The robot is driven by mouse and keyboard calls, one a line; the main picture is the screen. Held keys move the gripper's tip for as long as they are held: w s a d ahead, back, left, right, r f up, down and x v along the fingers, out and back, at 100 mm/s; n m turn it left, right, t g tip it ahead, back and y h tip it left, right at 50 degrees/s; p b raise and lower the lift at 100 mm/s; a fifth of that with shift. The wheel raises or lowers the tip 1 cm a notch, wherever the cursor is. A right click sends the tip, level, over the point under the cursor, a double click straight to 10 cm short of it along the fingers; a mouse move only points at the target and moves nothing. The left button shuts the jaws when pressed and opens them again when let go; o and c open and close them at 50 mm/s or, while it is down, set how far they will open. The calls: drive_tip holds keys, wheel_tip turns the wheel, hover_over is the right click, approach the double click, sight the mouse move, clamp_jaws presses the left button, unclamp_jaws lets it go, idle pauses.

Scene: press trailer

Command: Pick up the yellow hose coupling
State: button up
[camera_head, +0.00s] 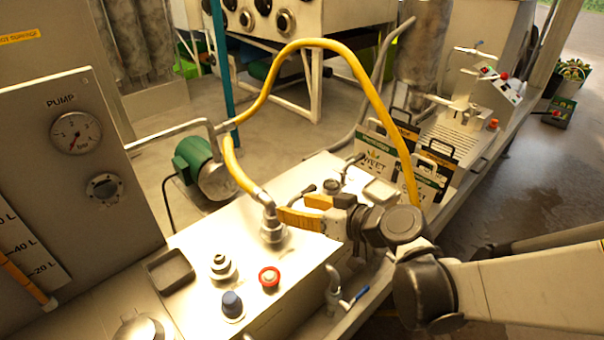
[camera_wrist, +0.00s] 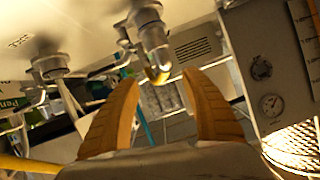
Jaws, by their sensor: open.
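The yellow hose coupling is a metal fitting (camera_head: 263,197) on the end of a yellow hose (camera_head: 236,168), and it sits on a round metal port (camera_head: 272,231) on the pale bench top. In the wrist view the metal coupling (camera_wrist: 151,36), with a bit of yellow at its end, shows above and between my fingertips, seemingly beyond them. My gripper (camera_head: 292,208) has yellow fingers and is just right of the coupling, pointing at it. In the wrist view my gripper (camera_wrist: 160,82) is open and empty. Whether a finger touches the coupling is not clear.
A second metal port (camera_head: 221,266), a red button (camera_head: 269,278) and a blue knob (camera_head: 232,304) stand on the bench nearer the front. Seed boxes (camera_head: 378,165) stand behind my wrist. The hose arches high over the bench. A pump panel (camera_head: 75,135) is at left.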

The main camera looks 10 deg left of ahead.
sight(272, 202)
drive_tip(key=b+x, duration=0.1)
drive_tip(key=x, duration=0.4)
drive_tip(key=shift+a, duration=0.2)
drive_tip(key=b+x, duration=0.2)
drive_tip(key=x, duration=0.3)
drive_tip(key=shift+s+a, duration=0.15)
drive_tip(key=shift+a, duration=0.1)
drive_tip(key=shift+s, duration=0.1)
drive_tip(key=shift+c, duration=0.6)
clamp_jaws()
